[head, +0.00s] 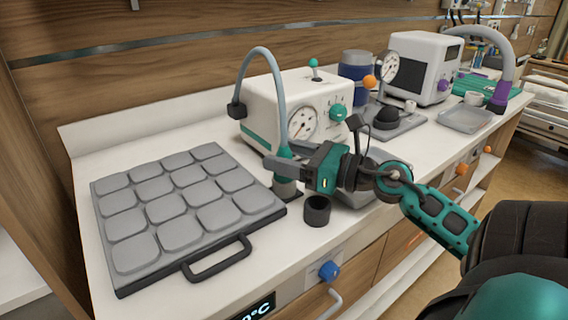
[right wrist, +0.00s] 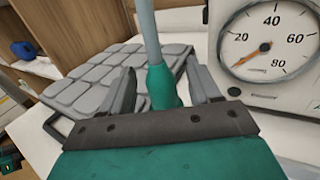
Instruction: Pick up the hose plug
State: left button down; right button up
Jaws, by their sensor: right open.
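The hose plug (head: 284,153) is a teal collar at the lower end of a grey hose (head: 262,52), which arches up from the dark fitting on the left of the white gauge machine (head: 268,112). In the right wrist view the plug (right wrist: 161,85) stands between the two fingers, with a visible gap at least on the right. My left gripper is not in view.
A grey padded tray (head: 165,205) with a black handle lies left of the holder. A dark cup (head: 317,210) stands just right of the holder. The gauge machine is close behind the gripper. More equipment, including a second white machine (head: 425,65), stands farther right.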

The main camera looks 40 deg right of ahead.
jog(key=shift+w+a, duration=0.15)
jog(key=shift+w, duration=0.2)
jog(key=c, duration=1)
